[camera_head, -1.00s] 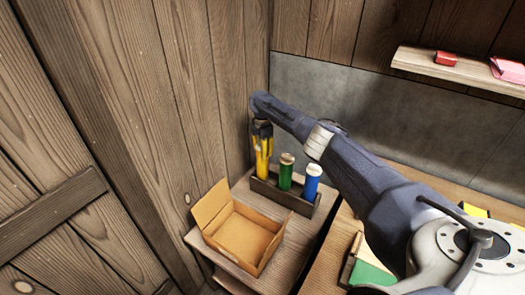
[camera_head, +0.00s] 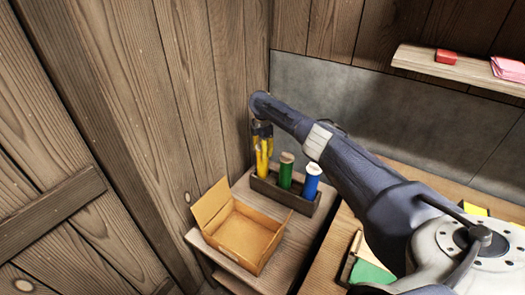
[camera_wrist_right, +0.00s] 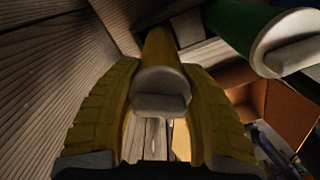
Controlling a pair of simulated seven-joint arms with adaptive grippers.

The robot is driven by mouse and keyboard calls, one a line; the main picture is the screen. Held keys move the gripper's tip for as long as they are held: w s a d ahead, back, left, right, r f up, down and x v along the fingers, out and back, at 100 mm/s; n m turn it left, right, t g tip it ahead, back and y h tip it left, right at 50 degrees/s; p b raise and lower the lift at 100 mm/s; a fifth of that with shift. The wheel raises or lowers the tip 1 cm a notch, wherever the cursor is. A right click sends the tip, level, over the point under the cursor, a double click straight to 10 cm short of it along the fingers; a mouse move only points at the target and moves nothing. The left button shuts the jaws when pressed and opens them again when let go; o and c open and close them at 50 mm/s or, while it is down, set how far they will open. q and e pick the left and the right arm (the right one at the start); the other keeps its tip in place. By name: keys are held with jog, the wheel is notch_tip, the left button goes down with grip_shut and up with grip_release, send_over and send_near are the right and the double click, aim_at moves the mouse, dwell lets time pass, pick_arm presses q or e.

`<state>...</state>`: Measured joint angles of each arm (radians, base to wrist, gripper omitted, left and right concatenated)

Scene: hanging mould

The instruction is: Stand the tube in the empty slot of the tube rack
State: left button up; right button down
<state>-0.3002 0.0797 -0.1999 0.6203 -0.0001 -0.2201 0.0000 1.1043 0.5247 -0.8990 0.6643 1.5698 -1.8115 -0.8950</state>
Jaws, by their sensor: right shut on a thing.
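The yellow tube (camera_head: 262,165) stands about upright at the left end of the dark tube rack (camera_head: 282,200). Its lower end is hidden behind the rack's front wall, so its depth in the slot cannot be seen. My right gripper (camera_head: 262,148) points down over it, with yellow fingers on both sides. In the right wrist view the tube's pale cap (camera_wrist_right: 162,82) sits between the two fingers (camera_wrist_right: 163,95). A green tube (camera_head: 286,172) and a blue tube (camera_head: 311,182) stand in the rack's other slots. My left gripper is not in view.
An open cardboard box (camera_head: 245,235) stands in front of the rack on the small wooden shelf (camera_head: 290,250). A plank wall (camera_head: 225,100) is close on the left. A wall shelf (camera_head: 450,68) with red and pink items is at upper right.

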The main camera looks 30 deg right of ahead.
jog(key=shift+s+f, duration=0.2)
jog(key=shift+f, duration=0.55)
dwell(0.6)
jog(key=c, duration=1)
grip_release()
jog(key=shift+c, duration=0.2)
jog(key=o, duration=0.3)
jog(key=shift+w+r, duration=0.1)
jog(key=shift+w, duration=0.05)
jog(key=shift+r, duration=0.1)
